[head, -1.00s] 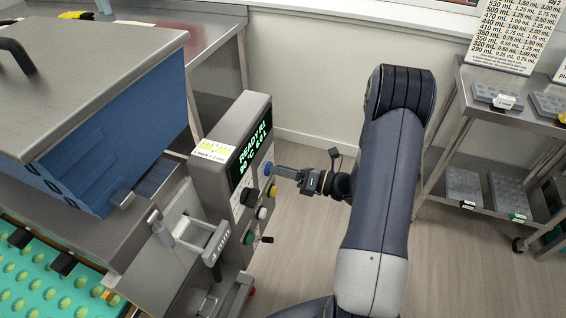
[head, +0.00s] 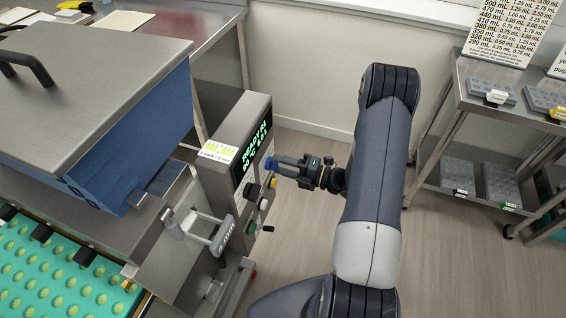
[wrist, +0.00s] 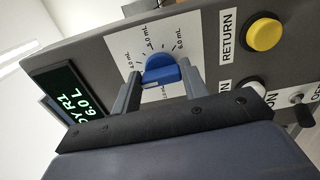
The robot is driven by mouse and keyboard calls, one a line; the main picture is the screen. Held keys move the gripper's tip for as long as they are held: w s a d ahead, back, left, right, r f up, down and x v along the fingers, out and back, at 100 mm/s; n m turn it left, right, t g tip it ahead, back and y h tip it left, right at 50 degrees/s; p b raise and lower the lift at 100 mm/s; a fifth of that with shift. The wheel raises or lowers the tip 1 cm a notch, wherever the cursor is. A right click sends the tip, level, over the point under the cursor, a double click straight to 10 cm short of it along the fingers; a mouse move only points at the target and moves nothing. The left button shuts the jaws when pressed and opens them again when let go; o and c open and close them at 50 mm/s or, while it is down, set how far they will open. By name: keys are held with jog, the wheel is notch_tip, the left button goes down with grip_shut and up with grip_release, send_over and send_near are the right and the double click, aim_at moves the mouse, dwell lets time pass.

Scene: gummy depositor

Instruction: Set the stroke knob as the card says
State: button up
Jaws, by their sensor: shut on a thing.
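The stroke knob (wrist: 160,70) is blue and sits on a white dial plate (wrist: 143,47) with mL marks; 4.0, 5.0 and 6.0 mL are readable. My gripper (wrist: 158,84) has one finger on each side of the knob and is shut on it. The lower part of the dial is hidden by the knob and fingers, so I cannot tell the exact setting. In the head view the blue knob (head: 271,164) is at the panel's right face, with my gripper (head: 277,165) reaching it from the right. A small card (head: 219,152) lies on top of the control box; its text is too small to read surely.
The green display (wrist: 72,95) is left of the dial. A yellow RETURN button (wrist: 264,34) and a white button (wrist: 251,88) are to its right. Floor right of the machine is clear.

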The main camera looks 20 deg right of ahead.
jog(key=shift+m, duration=0.3)
jog(key=o, duration=1)
jog(key=shift+d, duration=0.1)
jog(key=b+v, duration=0.1)
jog(key=v, duration=0.9)
jog(key=shift+s+d+b, duration=0.2)
jog(key=shift+d+b, duration=0.05)
jog(key=shift+b, duration=0.15)
jog(key=p+x, duration=0.2)
jog(key=x, duration=0.9)
jog(key=shift+s+d, duration=0.1)
